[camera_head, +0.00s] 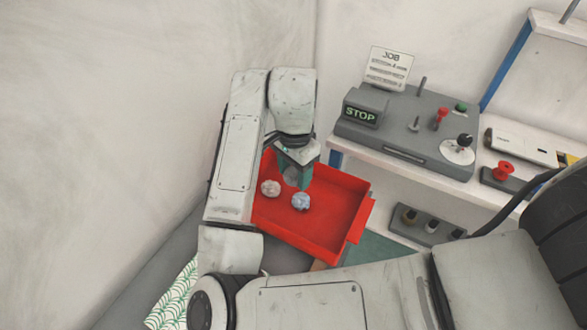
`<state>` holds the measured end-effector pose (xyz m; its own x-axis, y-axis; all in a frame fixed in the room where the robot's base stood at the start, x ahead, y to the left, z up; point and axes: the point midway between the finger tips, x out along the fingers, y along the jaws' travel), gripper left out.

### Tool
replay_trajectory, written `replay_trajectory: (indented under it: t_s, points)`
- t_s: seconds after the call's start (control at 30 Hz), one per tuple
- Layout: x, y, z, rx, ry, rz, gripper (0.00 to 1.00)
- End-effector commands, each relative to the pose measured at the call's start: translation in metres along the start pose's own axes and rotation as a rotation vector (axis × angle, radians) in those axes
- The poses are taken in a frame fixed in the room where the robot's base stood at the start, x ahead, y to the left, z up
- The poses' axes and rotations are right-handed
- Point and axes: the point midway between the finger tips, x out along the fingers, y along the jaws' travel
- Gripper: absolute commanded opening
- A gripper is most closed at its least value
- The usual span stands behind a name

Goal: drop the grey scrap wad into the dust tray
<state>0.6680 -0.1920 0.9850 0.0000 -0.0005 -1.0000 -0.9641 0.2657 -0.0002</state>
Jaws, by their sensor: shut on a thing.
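A red tray (335,228), which I take to be the dust tray, sits low in the middle of the view, below the bench. My gripper (296,181) points down over the tray's back left part. Its teal fingers are shut on a small grey thing (291,177), which looks like the grey scrap wad and is mostly hidden by the fingers. A bluish wad (300,202) and a pale pinkish wad (270,188) show at the tray's left side, just below and left of the fingers. The gap between the held wad and the tray floor is hard to judge.
A bench (345,147) to the right holds a grey control box (400,135) with a STOP sign, knobs and a job card (389,68). A green patterned cloth (172,297) lies lower left. The tray's right part is empty.

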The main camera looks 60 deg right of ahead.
Motion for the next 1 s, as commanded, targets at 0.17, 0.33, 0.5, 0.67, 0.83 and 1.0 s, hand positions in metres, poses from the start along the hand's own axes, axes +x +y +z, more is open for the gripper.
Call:
replay_trajectory:
  t_s: [0.17, 0.33, 0.5, 0.67, 0.83, 1.0]
  points:
    - [0.0159, -0.0001, 0.0002, 0.0, 0.0, 0.0, 0.26]
    - [0.0156, -0.0001, 0.0002, 0.0, 0.0, 0.0, 0.26]
    - [0.0153, -0.0001, 0.0002, 0.0, 0.0, 0.0, 0.59]
    - [0.0153, -0.0001, 0.0001, 0.0, 0.0, 0.0, 0.75]
    - [0.0153, -0.0001, 0.0002, -0.001, 0.0, 0.0, 0.84]
    - [0.0145, -0.0002, 0.0002, 0.0, 0.0, -0.001, 0.84]
